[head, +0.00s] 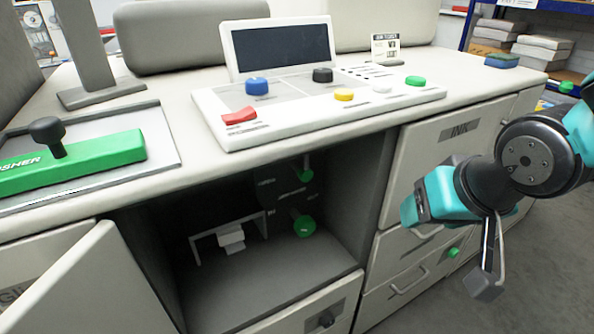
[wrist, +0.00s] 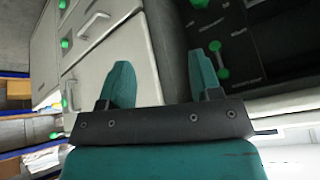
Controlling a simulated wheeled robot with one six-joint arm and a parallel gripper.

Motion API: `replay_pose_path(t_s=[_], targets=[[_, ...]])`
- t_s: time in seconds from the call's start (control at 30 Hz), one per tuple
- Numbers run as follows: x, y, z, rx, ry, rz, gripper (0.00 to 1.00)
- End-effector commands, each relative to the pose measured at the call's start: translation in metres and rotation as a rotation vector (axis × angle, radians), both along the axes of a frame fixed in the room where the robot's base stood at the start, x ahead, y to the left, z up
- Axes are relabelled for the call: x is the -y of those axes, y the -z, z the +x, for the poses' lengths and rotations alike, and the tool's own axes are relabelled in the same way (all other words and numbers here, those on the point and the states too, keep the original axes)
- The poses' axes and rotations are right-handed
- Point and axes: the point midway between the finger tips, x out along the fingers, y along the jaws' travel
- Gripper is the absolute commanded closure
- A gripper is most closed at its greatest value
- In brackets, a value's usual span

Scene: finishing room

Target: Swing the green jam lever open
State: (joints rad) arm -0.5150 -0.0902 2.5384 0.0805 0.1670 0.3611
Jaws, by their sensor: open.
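Green-ended controls sit on a dark panel deep in the open compartment: an upper one (head: 304,174) and a lower round one (head: 303,224). I cannot tell for sure which is the jam lever. In the wrist view, green-ended parts (wrist: 223,73) show on the dark panel, right of and beyond my right finger. My gripper (head: 418,204) is open and empty, right of the compartment, before the cabinet front. In the wrist view, its two teal fingers (wrist: 163,78) stand apart with nothing between them.
The compartment (head: 250,283) has a grey floor with a white bracket (head: 229,237) on it. An open door (head: 75,285) stands at left. A control panel (head: 220,115) lies on the top. Drawers (head: 405,280) with handles are at right.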

Motion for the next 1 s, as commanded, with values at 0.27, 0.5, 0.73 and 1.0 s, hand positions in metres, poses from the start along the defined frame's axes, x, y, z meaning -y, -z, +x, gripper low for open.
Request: replay_pose_path(t_s=[0.27, 0.5, 0.73, 1.0], targets=[[-0.053, 0.072, 0.089, 0.727, 0.068, 0.05, 0.42], [-0.112, 0.059, 0.08, 1.016, -0.137, 0.169, 0.42], [-0.125, 0.048, 0.098, 1.042, -0.16, 0.18, 0.42], [-0.146, 0.045, 0.154, 1.041, -0.156, 0.178, 0.42]])
